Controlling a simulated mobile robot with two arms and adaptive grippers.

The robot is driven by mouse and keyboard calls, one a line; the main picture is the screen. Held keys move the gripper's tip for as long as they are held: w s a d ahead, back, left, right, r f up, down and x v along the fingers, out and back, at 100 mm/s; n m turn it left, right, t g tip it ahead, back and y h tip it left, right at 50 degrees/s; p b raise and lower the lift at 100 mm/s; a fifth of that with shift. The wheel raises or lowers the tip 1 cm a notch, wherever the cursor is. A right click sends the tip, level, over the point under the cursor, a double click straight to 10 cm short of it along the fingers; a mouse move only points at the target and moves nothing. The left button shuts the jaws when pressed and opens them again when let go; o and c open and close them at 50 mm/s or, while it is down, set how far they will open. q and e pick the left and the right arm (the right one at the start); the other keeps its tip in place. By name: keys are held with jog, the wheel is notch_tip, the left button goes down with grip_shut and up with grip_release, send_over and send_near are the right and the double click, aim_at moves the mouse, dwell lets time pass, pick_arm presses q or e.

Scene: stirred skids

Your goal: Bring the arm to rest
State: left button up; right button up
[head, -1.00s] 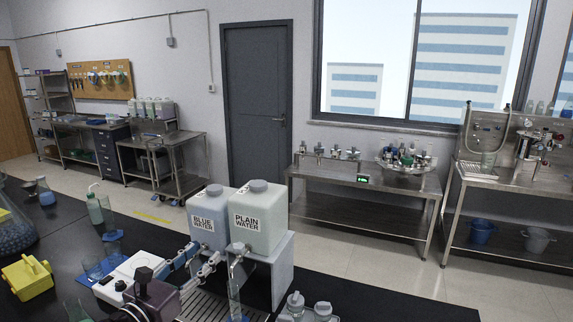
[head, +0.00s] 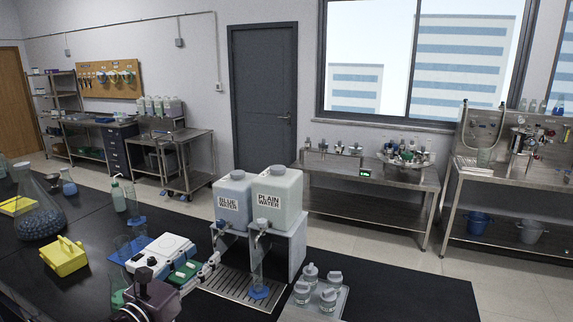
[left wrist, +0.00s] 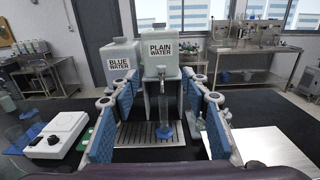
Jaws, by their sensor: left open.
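My left gripper (head: 203,264) is low in the head view, in front of the two water jugs and beside the white box-like device. In the left wrist view its two blue-padded fingers (left wrist: 160,82) stand wide apart with nothing between the pads. Beyond them, a clear glass cylinder with a blue base (left wrist: 164,118) stands upright on the drip tray, below the plain water jug's (left wrist: 160,50) tap. The cylinder also shows in the head view (head: 258,268), apart from the gripper. My right gripper is not in view.
The blue water jug (head: 233,200) stands beside the plain one. The white device (head: 165,252), yellow holder (head: 64,257) and large flask (head: 40,210) are to the left. A tray of small bottles (head: 338,305) is to the right. The dark bench is clear farther right.

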pick_arm(q)
jog(key=s+f+n+g+y, duration=0.55)
jog(key=s+f+n, duration=0.95)
jog(key=f+n, duration=0.6)
jog(key=s+f+n+g+y, duration=0.1)
jog(key=s+f+n+g, duration=0.25)
jog(key=s+n, duration=0.7)
jog(key=s+f+n+g, duration=0.35)
jog(key=s+n, duration=0.35)
jog(key=s, duration=0.6)
notch_tip(320, 180, down, 37)
jog(key=s+g+b, duration=0.2)
jog(key=b, duration=1)
jog(key=s+a+f+b, duration=0.1)
jog(key=s+f+b, duration=0.4)
jog(key=f, duration=0.8)
jog(key=s+a+f+g+b, duration=0.1)
jog(key=s+f+b, duration=0.4)
jog(key=s+f, duration=0.7)
notch_tip(320, 180, down, 2)
jog(key=shift+a+f, duration=0.1)
jog(key=shift+a, duration=0.5)
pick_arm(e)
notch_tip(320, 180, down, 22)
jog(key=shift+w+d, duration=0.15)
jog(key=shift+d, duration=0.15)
